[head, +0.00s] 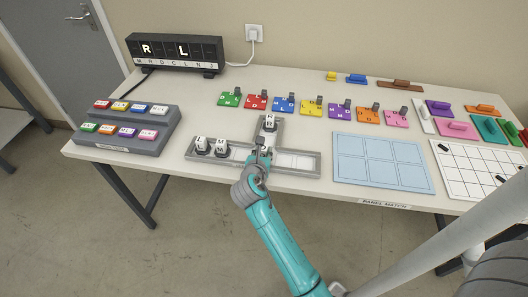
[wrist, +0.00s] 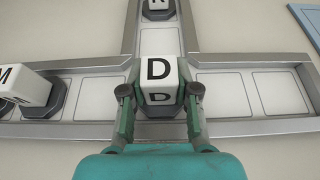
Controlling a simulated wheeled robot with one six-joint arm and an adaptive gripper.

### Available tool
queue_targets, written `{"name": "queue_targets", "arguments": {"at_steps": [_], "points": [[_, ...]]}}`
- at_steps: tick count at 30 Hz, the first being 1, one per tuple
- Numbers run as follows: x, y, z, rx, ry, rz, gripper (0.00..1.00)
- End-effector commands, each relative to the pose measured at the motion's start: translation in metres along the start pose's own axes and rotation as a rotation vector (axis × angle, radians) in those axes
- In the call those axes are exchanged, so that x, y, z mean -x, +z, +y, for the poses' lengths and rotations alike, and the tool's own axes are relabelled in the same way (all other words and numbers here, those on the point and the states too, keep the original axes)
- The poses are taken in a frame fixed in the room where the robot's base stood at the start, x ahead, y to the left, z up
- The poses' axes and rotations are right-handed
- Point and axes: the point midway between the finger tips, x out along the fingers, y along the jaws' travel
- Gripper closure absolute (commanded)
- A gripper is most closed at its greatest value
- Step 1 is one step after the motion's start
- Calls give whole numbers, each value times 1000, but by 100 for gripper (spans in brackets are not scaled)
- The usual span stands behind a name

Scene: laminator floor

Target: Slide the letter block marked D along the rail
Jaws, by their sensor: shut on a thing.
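The D block (wrist: 158,72) is a white block with black letters on a dark base. It sits in the rail at the junction below the branch, seen in the wrist view. My gripper (wrist: 159,97) has a finger on each side of it and is shut on it; in the head view my gripper (head: 260,160) covers most of it. The grey T-shaped rail (wrist: 235,57) has pale square cells. An R block (head: 270,123) stands at the far end of the branch. An M block (wrist: 28,85) is left of D, and another white block (head: 201,144) stands at the far left.
The rail cells right of D (wrist: 280,92) are empty, and one empty branch cell (wrist: 160,41) lies between D and R. A blue panel board (head: 375,160) is to the right. A grey stand with coloured tags (head: 160,147) is to the left. A dark letter display (head: 172,72) stands behind.

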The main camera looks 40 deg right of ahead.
Motion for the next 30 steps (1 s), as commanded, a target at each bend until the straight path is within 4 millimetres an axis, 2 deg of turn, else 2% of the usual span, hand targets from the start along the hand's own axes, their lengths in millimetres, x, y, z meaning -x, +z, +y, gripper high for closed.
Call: {"name": "queue_targets", "arguments": {"at_steps": [4,5,8,20,23,30], "points": [[0,0,0,0,0,0,100],[0,0,0,0,0,0,68],[0,0,0,0,0,0,43],[5,0,0,0,1,0,41],[16,0,1,1,3,0,41],[63,-1,1,1,5,0,41]]}}
